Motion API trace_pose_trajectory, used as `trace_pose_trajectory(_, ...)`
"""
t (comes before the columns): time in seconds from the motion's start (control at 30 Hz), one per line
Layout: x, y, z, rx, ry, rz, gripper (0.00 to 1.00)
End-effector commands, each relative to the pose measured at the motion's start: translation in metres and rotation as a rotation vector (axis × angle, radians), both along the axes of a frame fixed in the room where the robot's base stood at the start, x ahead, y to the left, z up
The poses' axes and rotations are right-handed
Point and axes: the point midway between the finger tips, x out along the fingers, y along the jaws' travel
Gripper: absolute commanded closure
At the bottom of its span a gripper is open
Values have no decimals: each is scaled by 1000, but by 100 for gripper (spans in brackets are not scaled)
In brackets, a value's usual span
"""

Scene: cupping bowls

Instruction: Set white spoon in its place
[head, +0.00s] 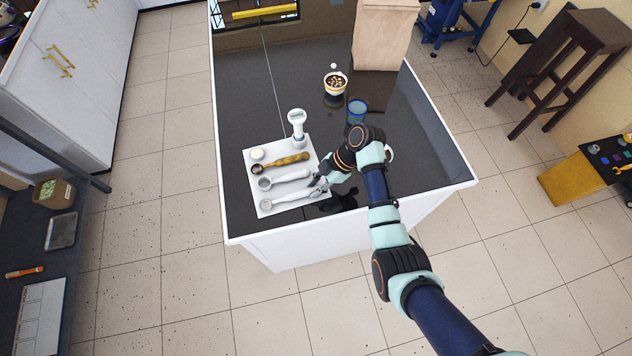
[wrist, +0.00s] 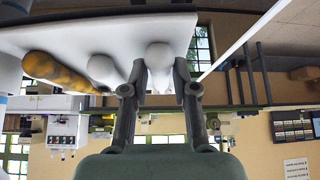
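Three spoons lie side by side on a white tray (head: 310,152). The nearest one is pale grey-white (head: 286,200), its bowl to the left and its handle end to the right at my gripper (head: 319,188). Above it lies another whitish spoon (head: 290,176), then a yellow-brown marbled one (head: 287,161). In the wrist view my gripper's (wrist: 159,72) two fingers stand on either side of a rounded white handle end (wrist: 158,54), with small gaps visible. The gripper looks open around it. The marbled handle (wrist: 55,71) and the other white handle end (wrist: 101,68) are to the left.
A white upright device (head: 297,122) and a small round white item (head: 257,154) stand at the tray's far side. A blue cup (head: 357,110), a bowl of dark beans (head: 335,82) and a paper bag (head: 382,35) are farther back. The dark counter (head: 236,100) is clear at left.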

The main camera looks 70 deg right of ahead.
Motion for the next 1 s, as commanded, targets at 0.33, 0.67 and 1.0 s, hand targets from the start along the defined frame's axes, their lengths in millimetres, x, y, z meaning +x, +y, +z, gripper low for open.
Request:
trace_pose_trajectory(0.33,0,0,0,0,0,0,68)
trace_pose_trajectory(0.67,0,0,0,0,0,0,42)
trace_pose_trajectory(1.0,0,0,0,0,0,0,25)
